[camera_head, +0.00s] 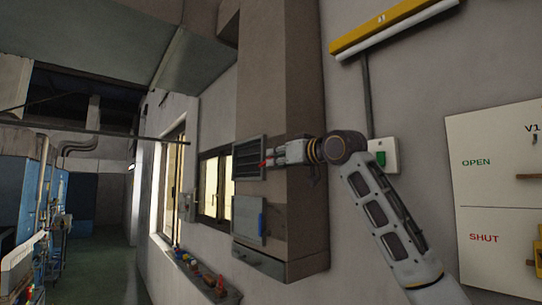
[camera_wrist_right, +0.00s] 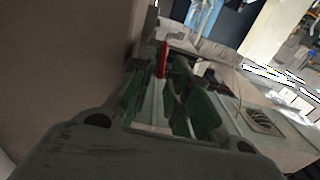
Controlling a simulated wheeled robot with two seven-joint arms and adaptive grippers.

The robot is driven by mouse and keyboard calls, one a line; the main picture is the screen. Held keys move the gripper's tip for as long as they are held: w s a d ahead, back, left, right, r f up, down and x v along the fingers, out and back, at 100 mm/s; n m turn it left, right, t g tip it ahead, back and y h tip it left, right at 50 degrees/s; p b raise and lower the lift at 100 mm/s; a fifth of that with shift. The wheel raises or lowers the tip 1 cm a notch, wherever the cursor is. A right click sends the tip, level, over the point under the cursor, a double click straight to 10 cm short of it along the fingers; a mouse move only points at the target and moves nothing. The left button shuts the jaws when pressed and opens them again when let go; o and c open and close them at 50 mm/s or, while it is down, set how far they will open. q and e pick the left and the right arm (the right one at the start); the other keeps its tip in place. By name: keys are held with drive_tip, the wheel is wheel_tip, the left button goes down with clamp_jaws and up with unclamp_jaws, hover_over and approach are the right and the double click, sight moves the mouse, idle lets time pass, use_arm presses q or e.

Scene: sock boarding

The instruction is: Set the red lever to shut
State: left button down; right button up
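The white board (camera_head: 490,221) on the wall at the right carries the words OPEN above and SHUT below, and a V1 mark at its cut-off right edge. Small brown pegs (camera_head: 527,177) stick out near both words, and part of a yellow thing (camera_head: 538,240) shows low at the edge. No lever is clearly visible on the board. My right gripper (camera_head: 272,158) is well left of it, pointing left before the beige column. A small red piece (camera_wrist_right: 162,58) shows at its fingertips; I cannot tell whether this belongs to the gripper. Its opening is unclear. My left gripper is out of view.
The beige column (camera_head: 281,85) has a dark louvred vent and a blue-handled box. A green-buttoned switch box (camera_head: 384,155) sits behind my right arm. A ledge (camera_head: 205,276) with small coloured items runs below the windows. The corridor floor (camera_head: 105,265) at left is open.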

drive_tip(key=shift+p+x, duration=0.4)
drive_tip(key=shift+x, duration=1.05)
clamp_jaws()
